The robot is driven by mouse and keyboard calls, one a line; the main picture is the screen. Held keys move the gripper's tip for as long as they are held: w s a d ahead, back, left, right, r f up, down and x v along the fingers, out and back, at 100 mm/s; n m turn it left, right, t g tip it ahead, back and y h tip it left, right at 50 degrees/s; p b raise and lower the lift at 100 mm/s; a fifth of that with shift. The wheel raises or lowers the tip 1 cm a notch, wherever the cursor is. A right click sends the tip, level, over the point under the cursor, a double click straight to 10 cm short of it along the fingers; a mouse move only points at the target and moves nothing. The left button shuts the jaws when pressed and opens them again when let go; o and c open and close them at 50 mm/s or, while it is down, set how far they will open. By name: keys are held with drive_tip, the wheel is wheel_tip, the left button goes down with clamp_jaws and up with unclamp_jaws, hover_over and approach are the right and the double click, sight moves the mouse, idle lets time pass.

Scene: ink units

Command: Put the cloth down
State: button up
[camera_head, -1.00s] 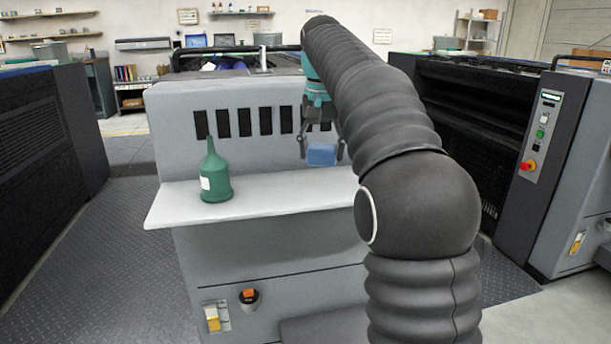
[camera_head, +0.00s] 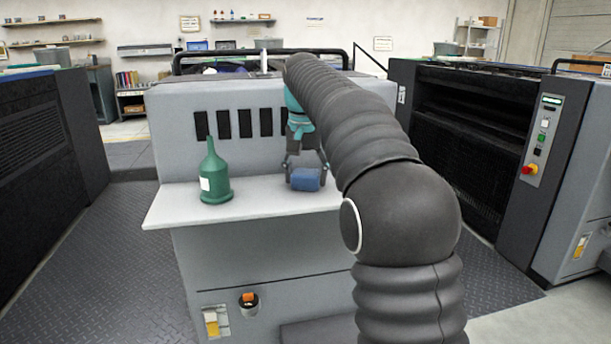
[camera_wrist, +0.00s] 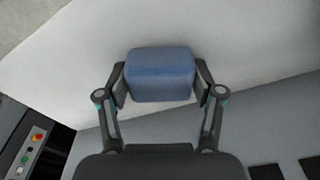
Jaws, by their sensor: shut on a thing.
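The cloth (camera_head: 306,180) is a blue, block-like folded bundle. My gripper (camera_head: 306,172) is shut on it, with one finger on each side. In the wrist view the cloth (camera_wrist: 160,75) sits between the two fingertips (camera_wrist: 160,84), over the pale shelf. The light grey shelf (camera_head: 262,203) juts from the front of the ink unit. The cloth is low over the right part of this shelf. I cannot tell whether its underside touches the surface.
A green bottle with a tapered spout (camera_head: 214,176) stands upright on the shelf, left of my gripper. The shelf between them is clear. The unit's panel with dark slots (camera_head: 238,122) rises behind. A dark machine (camera_head: 470,130) stands at the right.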

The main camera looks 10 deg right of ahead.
sight(304, 175)
drive_tip(key=shift+f, duration=0.1)
drive_tip(key=o, duration=1.1)
wheel_tip(304, 175, up, 12)
drive_tip(key=s+p, duration=0.1)
drive_tip(key=p, duration=0.3)
drive_tip(key=shift+a, duration=0.3)
drive_tip(key=shift+s, duration=0.15)
